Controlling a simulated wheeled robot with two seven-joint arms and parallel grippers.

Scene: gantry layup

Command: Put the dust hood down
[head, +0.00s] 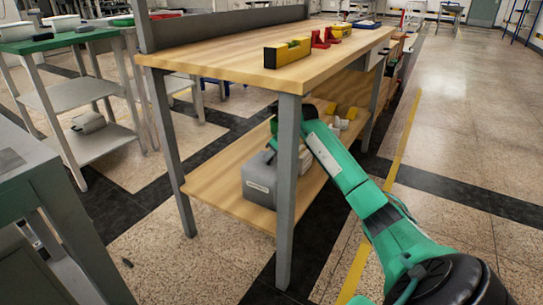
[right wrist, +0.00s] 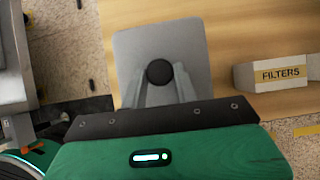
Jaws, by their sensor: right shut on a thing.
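The dust hood (head: 259,182) is a grey box with a pale label on its front, at the lower shelf (head: 215,190) of the wooden workbench. It looks level and at or very near the shelf surface; I cannot tell whether its underside touches. In the right wrist view its grey top (right wrist: 130,50) shows a round black knob (right wrist: 160,72). My right gripper (right wrist: 160,88) is shut on that knob from above. In the head view, the bench leg and my green arm partly hide this hand. My left gripper is not in view.
The workbench top (head: 230,55) lies above the hand, and a grey front leg (head: 287,190) stands close beside it. A white box marked FILTERS (right wrist: 280,73) sits right of the hood. Yellow pieces (head: 348,112) lie farther along the shelf. Open floor lies right.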

